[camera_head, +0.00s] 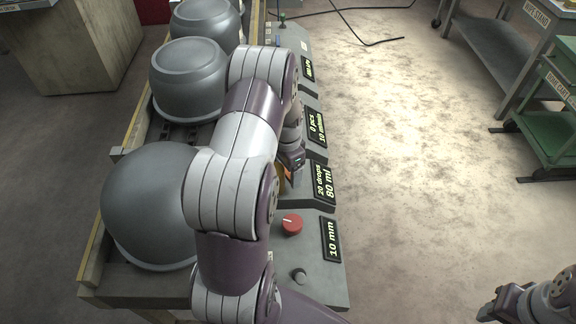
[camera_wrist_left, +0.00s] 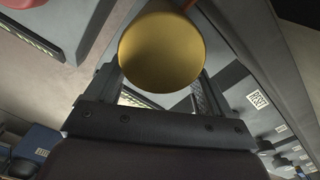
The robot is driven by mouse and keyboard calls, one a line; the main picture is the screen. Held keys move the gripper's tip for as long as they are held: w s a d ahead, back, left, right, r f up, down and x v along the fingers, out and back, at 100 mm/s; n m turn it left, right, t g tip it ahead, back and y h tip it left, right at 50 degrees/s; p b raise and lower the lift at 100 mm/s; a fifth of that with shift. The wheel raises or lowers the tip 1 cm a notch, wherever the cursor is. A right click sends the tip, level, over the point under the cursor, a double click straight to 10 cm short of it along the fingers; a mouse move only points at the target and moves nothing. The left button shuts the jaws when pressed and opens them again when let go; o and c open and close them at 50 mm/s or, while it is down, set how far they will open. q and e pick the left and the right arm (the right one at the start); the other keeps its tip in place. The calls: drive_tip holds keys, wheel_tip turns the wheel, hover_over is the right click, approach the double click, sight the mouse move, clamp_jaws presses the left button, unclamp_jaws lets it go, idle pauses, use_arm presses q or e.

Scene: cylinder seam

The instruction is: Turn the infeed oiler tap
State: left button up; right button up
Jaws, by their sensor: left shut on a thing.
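The oiler tap shows in the left wrist view as a round brass-coloured knob (camera_wrist_left: 162,52) between the two fingers of my left gripper (camera_wrist_left: 160,82). In the head view my left gripper (camera_head: 288,168) is low over the console, beside the display reading "20 drops 80 ml" (camera_head: 323,184). It is shut on the tap, which is mostly hidden there by my arm. My right gripper (camera_head: 488,312) is at the bottom right, away from the console. It is too small to tell its opening.
Large grey pots (camera_head: 150,205) stand in a row on the left. A green cart (camera_head: 550,135) stands far right.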

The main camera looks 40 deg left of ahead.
sight(287, 173)
use_arm(q)
drive_tip(key=o, duration=0.9)
drive_tip(key=shift+r, duration=0.1)
wheel_tip(287, 173, up, 12)
drive_tip(key=shift+r, duration=0.25)
drive_tip(key=s+d+r+n+p, duration=0.1)
drive_tip(key=s+d+r+p, duration=0.1)
drive_tip(key=d, duration=0.4)
drive_tip(key=s+d+r+n+t+p, duration=0.1)
drive_tip(key=s+d+r+p, duration=0.1)
drive_tip(key=s+d, duration=0.3)
drive_tip(key=s+d+r+n+p, duration=0.1)
drive_tip(key=s+d+r+p, duration=0.1)
drive_tip(key=s+d, duration=0.2)
drive_tip(key=shift+s+d+r+n, duration=0.1)
drive_tip(key=shift+d+r+n, duration=0.1)
drive_tip(key=shift+d, duration=0.7)
drive_tip(key=shift+s+d+r+n, duration=0.1)
drive_tip(key=shift+d+n, duration=0.1)
drive_tip(key=shift+d, duration=0.65)
